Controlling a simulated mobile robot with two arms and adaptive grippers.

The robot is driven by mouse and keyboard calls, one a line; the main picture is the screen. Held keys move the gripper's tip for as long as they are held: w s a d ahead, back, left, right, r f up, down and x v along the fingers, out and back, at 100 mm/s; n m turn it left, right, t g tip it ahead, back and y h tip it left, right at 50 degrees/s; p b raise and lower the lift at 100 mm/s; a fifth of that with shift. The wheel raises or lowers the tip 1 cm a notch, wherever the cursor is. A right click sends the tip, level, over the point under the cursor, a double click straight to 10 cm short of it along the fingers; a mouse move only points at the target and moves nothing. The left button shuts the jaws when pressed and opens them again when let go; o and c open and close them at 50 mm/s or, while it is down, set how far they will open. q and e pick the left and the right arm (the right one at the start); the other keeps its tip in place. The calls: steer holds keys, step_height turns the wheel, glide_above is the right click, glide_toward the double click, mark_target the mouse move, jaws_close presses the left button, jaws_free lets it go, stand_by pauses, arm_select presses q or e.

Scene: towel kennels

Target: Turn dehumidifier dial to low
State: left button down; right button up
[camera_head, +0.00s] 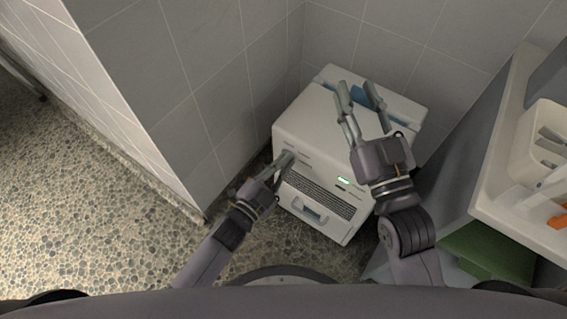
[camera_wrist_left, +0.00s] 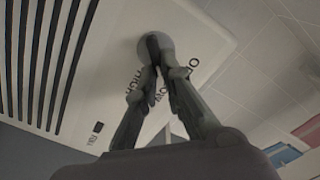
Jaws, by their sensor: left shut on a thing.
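The white dehumidifier (camera_head: 310,115) stands in the tiled corner, with a dark vent grille and a lit green display (camera_head: 343,181) on its front. My left gripper (camera_head: 287,157) is at the upper left of that front. In the left wrist view its fingers (camera_wrist_left: 156,70) are closed together on the round grey dial (camera_wrist_left: 146,50), partly covering it. Dark letters around the dial include HIGH and OFF; LOW is partly hidden by a finger. Where the dial points cannot be told. My right gripper (camera_head: 359,92) is open and empty above the dehumidifier's top.
Tiled walls (camera_head: 210,90) close in the dehumidifier at the left and back. On the right is a pale shelf (camera_head: 505,130) with a white bin (camera_head: 545,135) on it. A green object (camera_head: 488,250) lies below. Pebbled floor (camera_head: 80,190) is clear at left.

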arm_select(q)
steer(key=c, duration=1.7)
jaws_free()
steer(key=v, duration=1.2)
steer(key=shift+s, duration=0.1)
